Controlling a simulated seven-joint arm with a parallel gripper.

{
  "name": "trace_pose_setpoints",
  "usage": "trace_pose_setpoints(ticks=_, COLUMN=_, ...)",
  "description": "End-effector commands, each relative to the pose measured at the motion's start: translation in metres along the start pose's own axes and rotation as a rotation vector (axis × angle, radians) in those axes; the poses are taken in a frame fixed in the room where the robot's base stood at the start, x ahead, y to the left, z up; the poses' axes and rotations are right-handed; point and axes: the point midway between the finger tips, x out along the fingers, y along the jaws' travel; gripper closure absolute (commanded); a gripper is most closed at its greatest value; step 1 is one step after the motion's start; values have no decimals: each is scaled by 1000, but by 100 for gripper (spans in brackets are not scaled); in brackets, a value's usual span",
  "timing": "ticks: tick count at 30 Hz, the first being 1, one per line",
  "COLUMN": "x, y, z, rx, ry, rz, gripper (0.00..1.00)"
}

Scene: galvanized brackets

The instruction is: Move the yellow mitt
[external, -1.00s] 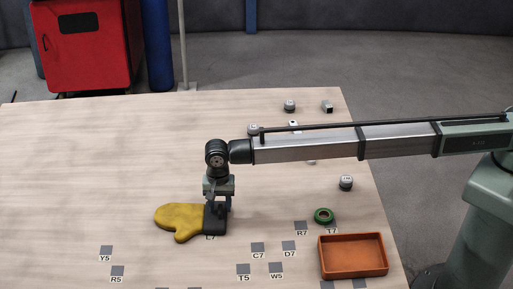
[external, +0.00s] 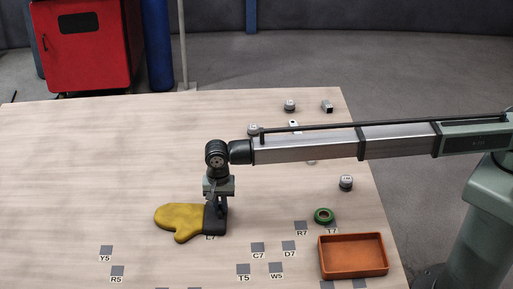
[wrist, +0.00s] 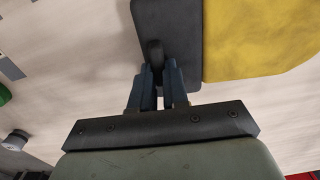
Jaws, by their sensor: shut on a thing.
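The yellow mitt (external: 180,219) lies on the table with its thumb toward the front and its dark grey cuff (external: 214,221) to the right. My gripper (external: 219,207) points down at the cuff. In the wrist view my gripper (wrist: 160,72) is shut on a dark loop at the edge of the cuff (wrist: 170,35), and the mitt's yellow part (wrist: 255,40) lies to the right. The mitt still appears to rest on the table. A label under the cuff is partly hidden.
An orange tray (external: 352,271) stands at the front right, with a green ring (external: 323,216) behind it. Grey labelled squares such as C7 (external: 257,247) mark the front. Several small metal parts, including a round one (external: 346,183), lie toward the right. The table's left side is clear.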

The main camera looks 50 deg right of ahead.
Motion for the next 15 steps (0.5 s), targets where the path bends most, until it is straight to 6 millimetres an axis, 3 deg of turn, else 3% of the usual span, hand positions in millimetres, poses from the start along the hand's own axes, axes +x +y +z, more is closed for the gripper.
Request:
trace_pose_setpoints(ticks=8, x=0, y=6, z=0, rx=0, ry=0, rz=0, gripper=100)
trace_pose_setpoints(ticks=15, x=0, y=27, z=-2, rx=0, ry=0, rz=0, gripper=100)
